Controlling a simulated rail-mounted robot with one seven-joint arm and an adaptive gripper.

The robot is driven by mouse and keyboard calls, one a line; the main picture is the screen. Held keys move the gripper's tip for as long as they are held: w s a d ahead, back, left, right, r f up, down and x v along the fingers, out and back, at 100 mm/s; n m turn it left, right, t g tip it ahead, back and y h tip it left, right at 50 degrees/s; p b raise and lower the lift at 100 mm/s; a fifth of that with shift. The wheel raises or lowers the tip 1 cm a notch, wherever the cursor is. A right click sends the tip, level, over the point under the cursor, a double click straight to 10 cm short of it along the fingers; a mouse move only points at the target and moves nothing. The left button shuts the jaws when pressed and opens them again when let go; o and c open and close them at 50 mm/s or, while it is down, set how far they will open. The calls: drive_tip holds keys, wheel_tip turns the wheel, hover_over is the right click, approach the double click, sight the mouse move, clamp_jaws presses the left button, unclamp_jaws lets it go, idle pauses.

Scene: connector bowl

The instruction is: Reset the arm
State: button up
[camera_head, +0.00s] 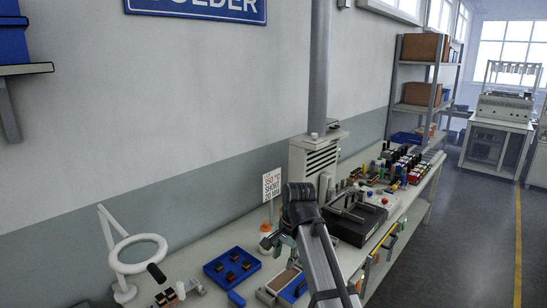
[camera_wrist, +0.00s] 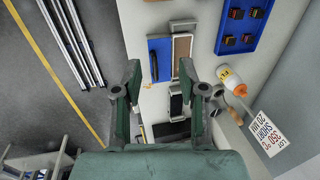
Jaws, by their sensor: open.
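My gripper (camera_wrist: 158,85) is open and empty in the wrist view. Its two green-padded fingers stand wide apart over the bench (camera_wrist: 140,25). In the head view my gripper (camera_head: 276,241) shows small and partly hidden beside my dark wrist, above the bench. Between and beyond the fingertips in the wrist view lies a blue and brown tray (camera_wrist: 160,58) with a dark thin item on its blue part. It also shows in the head view (camera_head: 284,285), below my gripper. Nothing touches the fingers.
A blue tray (camera_head: 231,267) with several dark connectors lies left of my gripper. A white bottle (camera_wrist: 230,76) and a sign (camera_wrist: 266,135) stand near the right finger. A ring lamp (camera_head: 136,252) stands at left. Crowded small parts (camera_head: 401,162) fill the bench's far end.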

drive_tip(key=s+d+f+n, duration=0.2)
drive_tip(key=d+f, duration=0.2)
drive_tip(key=f, duration=0.7)
drive_tip(key=s+d+f+n, duration=0.2)
drive_tip(key=s+d+f, duration=0.15)
drive_tip(key=f, duration=0.65)
drive_tip(key=s+d+f+n+g+h, duration=0.1)
drive_tip(key=s+d+f+n, duration=0.15)
drive_tip(key=s+f, duration=0.5)
drive_tip(key=s+d+f+n+g+h, duration=0.15)
drive_tip(key=s+d+f, duration=0.25)
drive_tip(key=f, duration=0.6)
drive_tip(key=s+f+g+b, duration=0.6)
drive_tip(key=s+f+b, duration=0.4)
drive_tip(key=s+f, duration=1.6)
drive_tip(key=shift+s+f+n+y, duration=0.35)
drive_tip(key=shift+s+y, duration=0.1)
drive_tip(key=shift+s, duration=0.55)
